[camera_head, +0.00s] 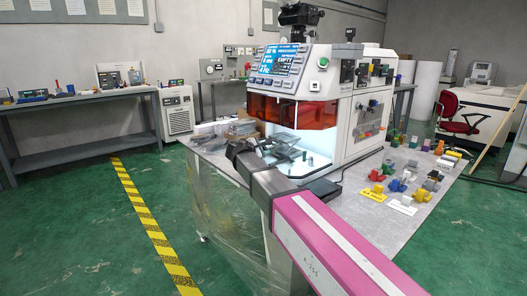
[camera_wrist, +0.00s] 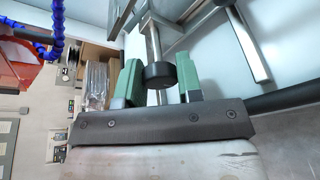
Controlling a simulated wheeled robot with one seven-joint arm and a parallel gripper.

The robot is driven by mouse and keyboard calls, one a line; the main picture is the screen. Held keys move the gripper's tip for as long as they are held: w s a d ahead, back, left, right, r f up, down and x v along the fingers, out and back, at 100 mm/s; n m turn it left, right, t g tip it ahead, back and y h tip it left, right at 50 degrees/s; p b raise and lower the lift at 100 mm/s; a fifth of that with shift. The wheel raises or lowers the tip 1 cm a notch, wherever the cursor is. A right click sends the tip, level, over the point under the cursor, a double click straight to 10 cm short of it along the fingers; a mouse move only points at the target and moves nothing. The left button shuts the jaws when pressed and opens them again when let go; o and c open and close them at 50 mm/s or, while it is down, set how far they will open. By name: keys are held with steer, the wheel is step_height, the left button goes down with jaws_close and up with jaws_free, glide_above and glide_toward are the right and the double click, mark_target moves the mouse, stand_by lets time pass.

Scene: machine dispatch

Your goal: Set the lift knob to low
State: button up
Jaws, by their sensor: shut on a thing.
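The white machine (camera_head: 345,125) stands on the metal table, with a lit bay (camera_head: 312,142) below an orange window. My gripper (camera_head: 268,150) reaches into the front of this bay and is small and partly hidden in the head view. In the wrist view, the two green fingers of my gripper (camera_wrist: 158,82) are shut on a round black knob (camera_wrist: 160,75) at the end of a metal shaft (camera_wrist: 153,40). The knob sits between the fingertips. No setting mark on it can be read. In the head view I cannot make out the knob.
The machine's blue screen (camera_head: 282,60) shows the word EMPTY. Grey metal bars (camera_wrist: 250,45) lie close beyond my fingers. A blue hose (camera_wrist: 50,35) hangs at the left in the wrist view. Several coloured parts (camera_head: 395,186) and a yellow label stand on the table at right.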

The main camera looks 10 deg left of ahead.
steer(key=o, duration=0.9)
steer(key=shift+s, duration=0.15)
steer(key=v, duration=1)
steer(key=shift+s+a+r, duration=0.15)
steer(key=shift+s, duration=0.1)
